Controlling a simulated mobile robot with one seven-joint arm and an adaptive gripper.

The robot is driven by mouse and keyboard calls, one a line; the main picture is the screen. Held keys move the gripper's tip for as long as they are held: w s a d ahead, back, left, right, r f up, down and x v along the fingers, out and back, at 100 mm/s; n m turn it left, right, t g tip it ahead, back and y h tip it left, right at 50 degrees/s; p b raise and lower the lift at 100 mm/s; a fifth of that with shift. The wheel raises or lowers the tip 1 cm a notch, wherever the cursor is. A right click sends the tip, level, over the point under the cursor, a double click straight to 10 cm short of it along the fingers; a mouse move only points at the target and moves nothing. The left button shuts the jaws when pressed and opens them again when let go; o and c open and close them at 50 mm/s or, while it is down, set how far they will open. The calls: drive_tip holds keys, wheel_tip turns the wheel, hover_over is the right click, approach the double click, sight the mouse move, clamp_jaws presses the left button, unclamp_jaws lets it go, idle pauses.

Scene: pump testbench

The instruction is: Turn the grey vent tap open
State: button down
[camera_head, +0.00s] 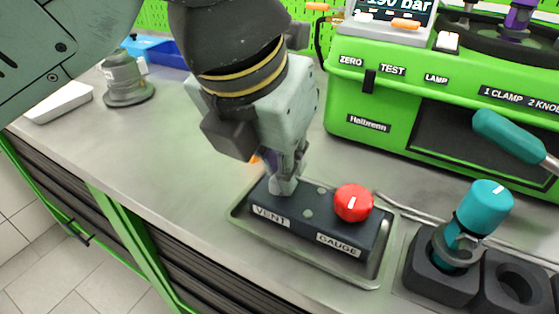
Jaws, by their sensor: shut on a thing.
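A dark valve block (318,222) sits in a shallow metal tray (362,278) on the bench. Its left label reads VENT and its right label reads GAUGE. My gripper (284,184) points down at the VENT end of the block, with its fingers shut on the grey vent tap there. The fingers hide most of the tap, so I cannot tell which way it is turned. A red round knob (353,203) stands at the GAUGE end, to the right of my gripper and apart from it.
A green Halbrenn test bench (365,105) stands behind, its display reading "190 bar". At right, a teal-capped part (485,208) stands in a black holder (425,272), and a teal handle (510,135) juts out. A grey fixture (126,80) stands back left.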

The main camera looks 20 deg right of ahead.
idle(0.4)
drive_tip(key=c, duration=1.7)
unclamp_jaws()
drive_tip(key=shift+o, duration=0.2)
drive_tip(key=v, duration=0.7)
drive_tip(key=shift+r, duration=0.3)
drive_tip(key=shift+s, duration=0.1)
